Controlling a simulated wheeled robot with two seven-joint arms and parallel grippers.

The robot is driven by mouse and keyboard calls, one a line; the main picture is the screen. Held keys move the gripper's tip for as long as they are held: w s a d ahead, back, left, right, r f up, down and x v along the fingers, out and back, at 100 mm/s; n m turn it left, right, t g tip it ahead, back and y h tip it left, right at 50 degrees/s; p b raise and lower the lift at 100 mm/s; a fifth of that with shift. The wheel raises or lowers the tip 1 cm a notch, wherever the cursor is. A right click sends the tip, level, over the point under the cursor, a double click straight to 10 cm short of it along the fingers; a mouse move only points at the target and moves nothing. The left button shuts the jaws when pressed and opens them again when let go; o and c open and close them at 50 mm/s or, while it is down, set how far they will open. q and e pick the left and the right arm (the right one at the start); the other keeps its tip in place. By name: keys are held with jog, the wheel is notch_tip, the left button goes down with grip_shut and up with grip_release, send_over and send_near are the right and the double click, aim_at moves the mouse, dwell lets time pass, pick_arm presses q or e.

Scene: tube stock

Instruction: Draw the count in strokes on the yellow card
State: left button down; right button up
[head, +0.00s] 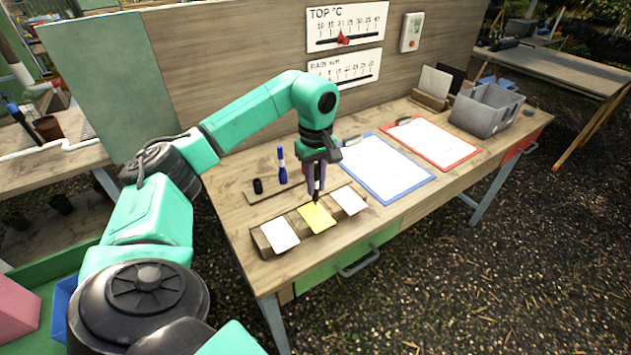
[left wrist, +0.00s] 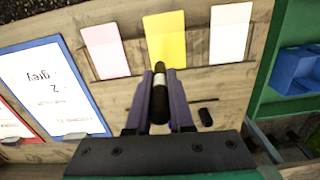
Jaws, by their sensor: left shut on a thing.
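The yellow card (head: 317,217) leans in a wooden rack, between two pale cards; it also shows in the left wrist view (left wrist: 164,38). No strokes are visible on it, though the marker covers part of its edge. My left gripper (head: 316,192) is above the rack, fingers pointing down. It is shut on a black marker with a white band (left wrist: 159,90), whose tip end points at the yellow card. Whether the tip touches the card I cannot tell. A blue-framed clipboard (head: 388,168) reads "grey" and "2" in the left wrist view (left wrist: 45,90). My right gripper is not in view.
A white card (head: 280,235) and a pale pink card (head: 349,200) flank the yellow one. A blue marker (head: 282,165) and a black cap (head: 258,186) stand behind the rack. A red clipboard (head: 432,140) and grey bin (head: 486,110) are farther right.

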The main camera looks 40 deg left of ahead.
pick_arm(q)
jog(key=shift+f, duration=0.25)
jog(key=shift+f, duration=0.25)
dwell(0.4)
jog(key=shift+s+d+p, duration=0.1)
jog(key=shift+d+p, duration=0.1)
jog(key=shift+p, duration=0.1)
jog(key=shift+s+d, duration=0.1)
jog(key=shift+d, duration=0.35)
dwell(0.3)
